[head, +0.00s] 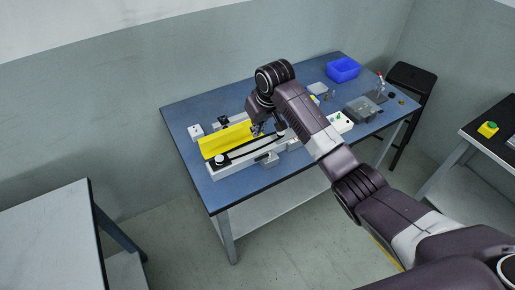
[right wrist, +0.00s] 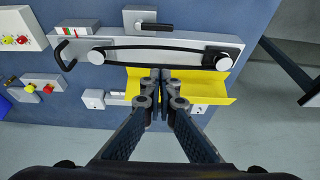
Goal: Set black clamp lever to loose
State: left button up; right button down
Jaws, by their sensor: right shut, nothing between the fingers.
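A grey block with a black lever (right wrist: 154,26) stands beside the long grey rail in the right wrist view. The lever lies roughly parallel to the rail; I take it to be the clamp lever, but cannot be certain. The block (head: 267,158) shows at the table's front side in the head view. My right gripper (head: 258,129) is over the yellow trough (head: 222,144), near the rail. In the right wrist view its fingers (right wrist: 163,76) are together and empty, apart from the lever. Their tips overlap the trough in the picture. My left gripper is not seen.
The grey rail (right wrist: 240,47) carries a black belt and round knobs; a black bent handle (right wrist: 64,55) is at its left end. A blue bin (head: 343,69) and small boxes stand farther right on the blue table (head: 185,105). Its front left corner is clear.

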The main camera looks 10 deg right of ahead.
aim_at(256, 155)
jog(key=x, duration=1)
jog(key=shift+f, duration=0.1)
jog(key=shift+s+d+r+p, duration=0.1)
jog(key=shift+s+r+p, duration=0.15)
jog(key=shift+s+p, duration=0.35)
jog(key=shift+s+d+p, duration=0.15)
jog(key=shift+s+p, duration=0.3)
jog(key=shift+s, duration=0.05)
jog(key=shift+s+d+p, duration=0.2)
jog(key=shift+s+p, duration=0.2)
jog(key=shift+s, duration=0.1)
jog(key=shift+s+d+f, duration=0.1)
jog(key=shift+s, duration=0.25)
jog(key=shift+s+n+p, duration=0.15)
jog(key=shift+n+p, duration=0.25)
jog(key=shift+p, duration=0.1)
